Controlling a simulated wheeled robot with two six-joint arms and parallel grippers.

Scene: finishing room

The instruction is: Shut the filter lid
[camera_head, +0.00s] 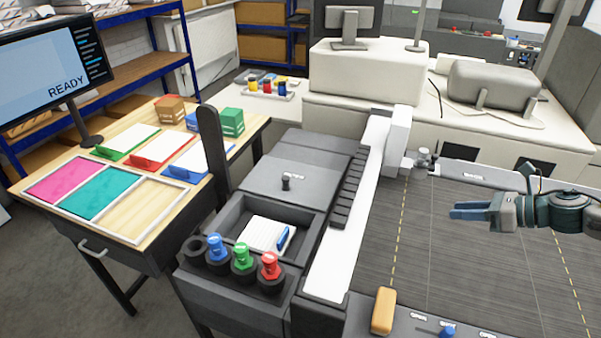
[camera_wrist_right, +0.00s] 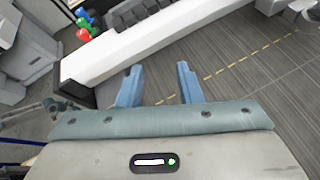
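The filter bay (camera_head: 318,222) is an open box in the dark grey machine. A white pleated filter (camera_head: 258,234) with a blue tab (camera_head: 283,238) lies in it, uncovered. A flat grey panel with a dark knob (camera_head: 286,183), which looks like the filter lid (camera_head: 310,186), lies just behind the bay and does not cover it. My right gripper (camera_head: 453,210) is well to the right, above the grey ribbed bed, apart from the lid. In the right wrist view its blue fingers (camera_wrist_right: 159,72) are spread with nothing between them. My left gripper is not in view.
Blue (camera_head: 216,247), green (camera_head: 242,257) and red (camera_head: 270,266) capped bottles stand in front of the bay. A tall dark post (camera_head: 211,150) rises left of the lid. A white rail (camera_head: 342,240) lies between machine and bed (camera_head: 450,260). A yellow block (camera_head: 383,311) sits at the front.

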